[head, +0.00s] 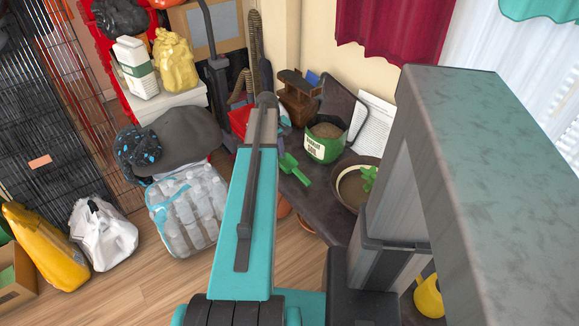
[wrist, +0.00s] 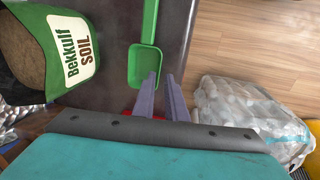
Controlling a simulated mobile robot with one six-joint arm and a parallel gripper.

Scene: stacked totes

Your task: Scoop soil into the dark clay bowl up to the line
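The dark clay bowl (head: 341,196) sits on the dark bench, with a pale inside and a small green object (head: 369,177) over its right side. My column partly covers it. The green soil bag (head: 320,147), open and holding brown soil (head: 326,130), stands behind it; it also shows at left in the wrist view (wrist: 75,40). A green scoop (head: 295,168) lies on the bench left of the bowl. In the wrist view my gripper (wrist: 162,77) has its two grey fingers apart, with nothing between them, beside the scoop's pan (wrist: 145,66). My arm hides the gripper in the head view.
A white sheet (head: 371,122) and a dark tray (head: 343,100) stand behind the soil bag. A wooden item (head: 298,95) is at the bench's back left. A clear bag of bottles (head: 188,213) stands on the floor at left. A yellow watering can (head: 429,297) is at lower right.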

